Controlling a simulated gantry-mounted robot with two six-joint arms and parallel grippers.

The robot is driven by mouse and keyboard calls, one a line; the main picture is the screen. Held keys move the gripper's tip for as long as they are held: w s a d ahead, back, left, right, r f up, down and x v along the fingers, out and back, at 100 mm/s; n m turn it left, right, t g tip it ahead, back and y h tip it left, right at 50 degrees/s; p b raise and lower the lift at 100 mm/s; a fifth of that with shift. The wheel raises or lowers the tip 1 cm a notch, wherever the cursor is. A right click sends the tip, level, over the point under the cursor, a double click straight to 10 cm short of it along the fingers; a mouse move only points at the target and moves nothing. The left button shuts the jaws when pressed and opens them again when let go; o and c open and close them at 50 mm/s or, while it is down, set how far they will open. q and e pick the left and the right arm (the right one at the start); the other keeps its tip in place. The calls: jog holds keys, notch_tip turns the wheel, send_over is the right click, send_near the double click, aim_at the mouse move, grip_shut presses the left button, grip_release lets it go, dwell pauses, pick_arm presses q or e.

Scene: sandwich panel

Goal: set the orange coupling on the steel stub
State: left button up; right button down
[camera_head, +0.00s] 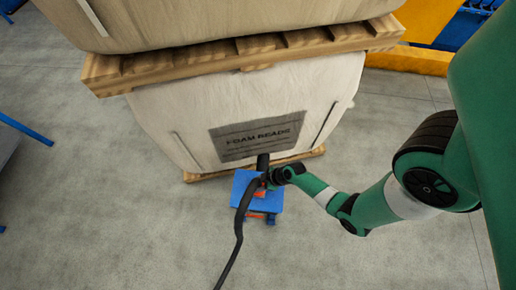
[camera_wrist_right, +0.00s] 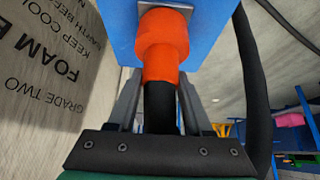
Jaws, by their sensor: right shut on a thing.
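The orange coupling (camera_wrist_right: 162,45) sits on the end of a black hose (camera_wrist_right: 160,108) in the right wrist view. My right gripper (camera_wrist_right: 161,78) is shut on it, with one finger on each side of its lower end. The coupling's far end is against or just in front of a grey plate (camera_wrist_right: 123,12) on a blue panel (camera_wrist_right: 206,25); I cannot tell if they touch. The steel stub is not visible and may be hidden behind the coupling. In the head view my right gripper (camera_head: 270,180) is at the blue stand (camera_head: 244,183). My left gripper is not in view.
A white sack (camera_head: 165,110) marked foam beads stands close behind the blue stand. A wooden pallet (camera_head: 200,62) with another sack rests on top of it. The black hose trails down to the front across open concrete floor (camera_head: 130,220).

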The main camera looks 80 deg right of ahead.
jog(key=shift+f, duration=0.3)
jog(key=shift+c, duration=1.2)
grip_release()
jog(key=p+v, duration=0.2)
jog(key=v, duration=0.3)
jog(key=shift+r, duration=0.4)
jog(key=p+v, duration=0.6)
jog(key=p, duration=0.1)
jog(key=shift+s, duration=0.15)
jog(key=shift+f, duration=0.1)
